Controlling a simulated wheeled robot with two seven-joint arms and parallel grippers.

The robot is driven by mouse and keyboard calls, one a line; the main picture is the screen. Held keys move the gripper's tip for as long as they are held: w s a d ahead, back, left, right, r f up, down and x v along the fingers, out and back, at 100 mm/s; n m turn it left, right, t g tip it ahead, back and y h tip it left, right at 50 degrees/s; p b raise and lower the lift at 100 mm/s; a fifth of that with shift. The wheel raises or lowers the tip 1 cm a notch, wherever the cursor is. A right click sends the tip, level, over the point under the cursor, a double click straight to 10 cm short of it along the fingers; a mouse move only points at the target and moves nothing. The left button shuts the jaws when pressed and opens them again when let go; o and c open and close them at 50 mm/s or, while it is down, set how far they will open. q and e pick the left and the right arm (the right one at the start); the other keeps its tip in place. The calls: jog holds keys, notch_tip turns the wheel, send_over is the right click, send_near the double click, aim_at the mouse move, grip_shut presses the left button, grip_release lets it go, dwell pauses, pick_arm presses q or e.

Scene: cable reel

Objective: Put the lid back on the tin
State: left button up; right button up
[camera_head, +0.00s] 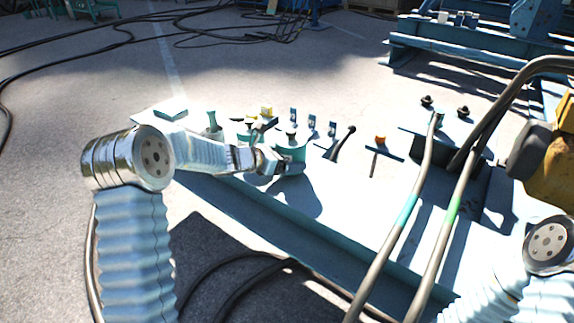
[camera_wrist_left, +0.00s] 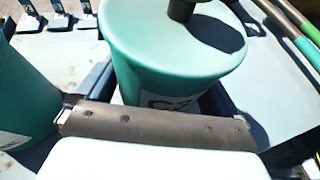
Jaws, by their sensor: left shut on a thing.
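A teal tin (camera_head: 291,158) with a pale label stands on the bench, and it fills the middle of the left wrist view (camera_wrist_left: 170,62). A flat teal lid (camera_wrist_left: 165,30) with a dark knob (camera_wrist_left: 185,8) covers its top; whether it is fully seated I cannot tell. My left gripper (camera_head: 268,161) is at the tin's left side, shut on its body. The fingertips are mostly hidden. A second teal cylinder (camera_wrist_left: 22,100) stands at the left of the wrist view, and its top is out of frame. My right gripper is not in view.
The pale blue bench (camera_head: 345,200) holds upright blocks (camera_head: 312,123), a black lever (camera_head: 342,142), an orange knob (camera_head: 380,140) and a pale block (camera_head: 171,114). Thick cables (camera_head: 405,215) cross its right side, near yellow machinery (camera_head: 553,165). The bench's front middle is mostly clear.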

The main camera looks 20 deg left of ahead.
pick_arm(q)
notch_tip(320, 180, down, 2)
jog(key=shift+f, duration=0.1)
jog(key=shift+f+b, duration=0.15)
jog(key=shift+b, duration=0.2)
jog(key=o, duration=1.3)
jog(key=shift+c, duration=0.2)
